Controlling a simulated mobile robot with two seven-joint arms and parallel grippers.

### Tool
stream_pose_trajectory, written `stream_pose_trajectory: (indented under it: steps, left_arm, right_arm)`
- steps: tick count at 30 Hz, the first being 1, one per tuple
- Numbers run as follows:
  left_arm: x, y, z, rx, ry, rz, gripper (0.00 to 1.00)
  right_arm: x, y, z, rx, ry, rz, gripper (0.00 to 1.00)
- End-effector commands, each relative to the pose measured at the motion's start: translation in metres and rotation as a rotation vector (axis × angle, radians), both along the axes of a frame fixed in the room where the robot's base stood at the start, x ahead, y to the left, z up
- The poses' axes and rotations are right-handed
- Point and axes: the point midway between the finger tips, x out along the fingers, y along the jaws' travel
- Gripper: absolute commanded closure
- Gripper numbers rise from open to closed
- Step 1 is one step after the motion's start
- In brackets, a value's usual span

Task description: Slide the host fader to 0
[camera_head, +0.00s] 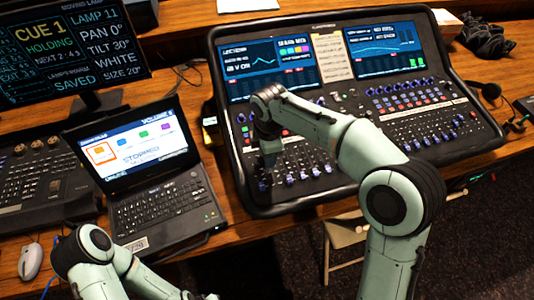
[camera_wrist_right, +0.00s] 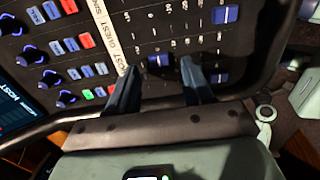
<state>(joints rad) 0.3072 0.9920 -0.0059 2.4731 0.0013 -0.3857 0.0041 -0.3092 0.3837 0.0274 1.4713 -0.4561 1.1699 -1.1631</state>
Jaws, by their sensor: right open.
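The mixing console (camera_head: 240,190) lies on the wooden desk, with rows of blue fader caps along its front. My right gripper (camera_head: 267,172) is over the console's front left part. In the right wrist view my right gripper (camera_wrist_right: 160,82) is open, its two fingers pointing at the panel. A dark blue fader cap (camera_wrist_right: 158,60) shows in the gap between the fingertips, by the "HOST" end of the white label strip (camera_wrist_right: 110,28); it appears to be the host fader. Whether the fingers touch it I cannot tell. My left arm shows at bottom left, but its gripper is not visible.
Other fader caps (camera_wrist_right: 225,14) (camera_wrist_right: 220,78) sit close around the right gripper. An open laptop (camera_head: 155,210) stands left of the console. A monitor (camera_head: 75,45), a mouse (camera_head: 31,262) and another control desk (camera_head: 30,185) are farther left. Dark cloth (camera_head: 487,37) lies at the upper right.

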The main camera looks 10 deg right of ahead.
Motion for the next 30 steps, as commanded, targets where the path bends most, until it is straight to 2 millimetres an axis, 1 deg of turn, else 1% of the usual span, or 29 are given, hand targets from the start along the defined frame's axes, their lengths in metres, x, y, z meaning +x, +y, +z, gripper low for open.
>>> stream_pose_trajectory:
  steps: [1, 9, 12, 15, 18, 21, 30]
  left_arm:
    - [0.001, 0.0, 0.003, 0.0, -0.001, 0.0, 1.0]
    - [0.007, 0.0, 0.016, 0.0, -0.009, 0.0, 1.0]
    - [0.01, 0.0, 0.02, 0.0, -0.011, -0.001, 1.0]
    - [0.011, 0.0, 0.023, 0.0, -0.013, 0.0, 1.0]
    - [0.012, 0.0, 0.025, 0.0, -0.014, 0.0, 1.0]
    - [0.013, 0.0, 0.026, 0.0, -0.015, 0.0, 1.0]
    - [0.013, 0.0, 0.025, 0.001, -0.014, 0.0, 1.0]
  right_arm:
    - [0.0, 0.0, 0.012, 0.002, -0.004, 0.0, 0.49]
    - [-0.006, 0.0, 0.074, 0.002, -0.006, 0.001, 0.49]
    - [-0.008, 0.0, 0.093, 0.001, -0.005, 0.0, 0.49]
    - [-0.01, 0.0, 0.106, 0.001, -0.003, 0.001, 0.49]
    - [-0.011, 0.0, 0.114, 0.001, -0.002, 0.001, 0.49]
    - [-0.012, 0.0, 0.117, 0.0, 0.0, 0.001, 0.49]
    - [-0.012, 0.0, 0.117, 0.0, 0.0, 0.001, 0.49]
